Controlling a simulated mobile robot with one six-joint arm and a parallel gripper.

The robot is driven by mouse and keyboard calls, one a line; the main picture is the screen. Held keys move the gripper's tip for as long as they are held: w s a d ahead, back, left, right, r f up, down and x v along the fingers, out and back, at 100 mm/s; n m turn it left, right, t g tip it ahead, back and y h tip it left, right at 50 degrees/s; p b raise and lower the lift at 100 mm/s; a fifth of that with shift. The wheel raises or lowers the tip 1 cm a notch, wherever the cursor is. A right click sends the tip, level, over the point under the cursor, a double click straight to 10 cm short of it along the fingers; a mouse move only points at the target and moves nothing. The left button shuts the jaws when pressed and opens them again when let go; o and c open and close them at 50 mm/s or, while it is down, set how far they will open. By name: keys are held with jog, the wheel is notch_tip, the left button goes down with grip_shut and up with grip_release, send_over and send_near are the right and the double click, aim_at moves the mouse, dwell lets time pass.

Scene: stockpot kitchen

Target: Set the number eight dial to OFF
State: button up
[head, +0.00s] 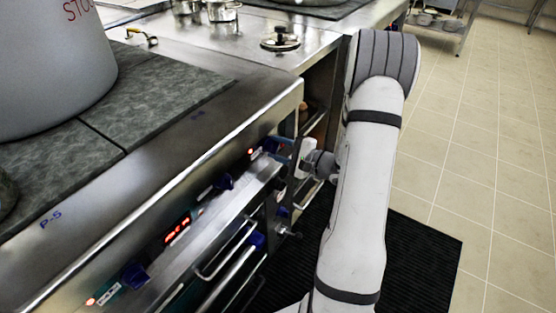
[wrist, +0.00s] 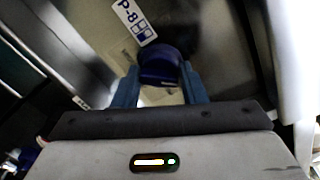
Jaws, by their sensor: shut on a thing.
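The number eight dial (wrist: 158,66) is a dark blue knob in the wrist view, just below a white label (wrist: 134,20) reading P-8. My gripper (wrist: 158,84) has its two blue fingers on either side of the knob and is shut on it. In the head view my gripper (head: 284,150) reaches the far end of the stove's front panel. The dial is mostly hidden there by the fingers. A small red light (head: 251,151) glows beside it. The dial's pointer and its setting cannot be read.
Other blue dials, one mid-panel (head: 224,182) and one nearer (head: 135,275), sit along the front. A red display (head: 177,230) is lit between them. Oven handles (head: 228,250) stick out below. A large stockpot (head: 50,65) stands on the cooktop. A black mat (head: 425,250) lies on the tiled floor.

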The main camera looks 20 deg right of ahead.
jog(key=n+b, duration=0.2)
jog(key=b, duration=0.2)
jog(key=n+b, duration=0.2)
jog(key=b, duration=0.2)
jog(key=shift+f, duration=0.3)
jog(key=n+b, duration=0.2)
jog(key=b, duration=0.1)
jog(key=shift+r+b, duration=0.15)
jog(key=shift+b, duration=0.25)
jog(key=shift+r+n+t+h+b, duration=0.15)
jog(key=shift+n+t+h+b, duration=0.15)
jog(key=shift+n+b, duration=0.5)
jog(key=shift+r+b, duration=0.1)
jog(key=shift+b, duration=0.35)
jog(key=o, duration=1)
jog(key=shift+c, duration=0.2)
jog(key=shift+s, duration=0.1)
